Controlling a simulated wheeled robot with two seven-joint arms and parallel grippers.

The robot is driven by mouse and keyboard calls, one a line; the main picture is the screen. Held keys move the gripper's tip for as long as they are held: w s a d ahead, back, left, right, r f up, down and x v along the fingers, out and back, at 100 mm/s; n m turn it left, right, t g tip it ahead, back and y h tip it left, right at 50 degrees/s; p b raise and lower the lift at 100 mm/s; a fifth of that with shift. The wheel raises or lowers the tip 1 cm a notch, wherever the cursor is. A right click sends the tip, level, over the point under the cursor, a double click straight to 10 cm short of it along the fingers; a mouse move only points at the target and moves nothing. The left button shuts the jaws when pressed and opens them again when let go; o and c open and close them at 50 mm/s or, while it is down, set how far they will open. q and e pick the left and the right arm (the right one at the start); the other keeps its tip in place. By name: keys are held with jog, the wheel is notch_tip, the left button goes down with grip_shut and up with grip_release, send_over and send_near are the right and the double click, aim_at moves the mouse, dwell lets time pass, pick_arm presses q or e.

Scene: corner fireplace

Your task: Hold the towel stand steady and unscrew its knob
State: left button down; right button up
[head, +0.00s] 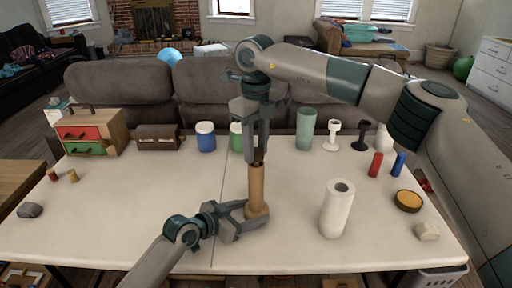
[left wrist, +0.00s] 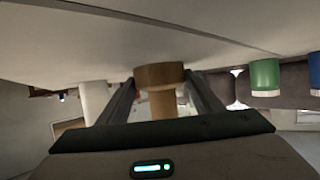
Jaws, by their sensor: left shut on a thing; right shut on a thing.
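The wooden towel stand (head: 257,184) is upright on the white table, a tan post on a wider round base. My left gripper (head: 245,213) is shut on the stand low down, just at its base. In the left wrist view the base (left wrist: 158,75) and part of the post (left wrist: 162,104) show between the two fingers. My right gripper (head: 258,153) points straight down over the stand and is shut at its top. The knob is mostly hidden between the right fingers, so I cannot tell how far it is turned.
A white paper roll (head: 336,211) stands right of the stand. Behind are a blue jar (head: 205,137), a green jar (head: 236,136), a green cup (head: 305,128) and a brown chest (head: 157,138). A drawer box (head: 107,130) is at back left.

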aim_at(256, 150)
jog(key=n, duration=0.4)
jog(key=shift+n, duration=0.4)
jog(key=n, duration=0.8)
jog(key=shift+n, duration=0.4)
jog(key=n, duration=0.3)
jog(key=shift+n, duration=0.3)
jog(key=shift+r, duration=0.5)
jog(key=shift+r, duration=0.35)
jog(key=shift+r, duration=0.4)
jog(key=shift+r, duration=1.95)
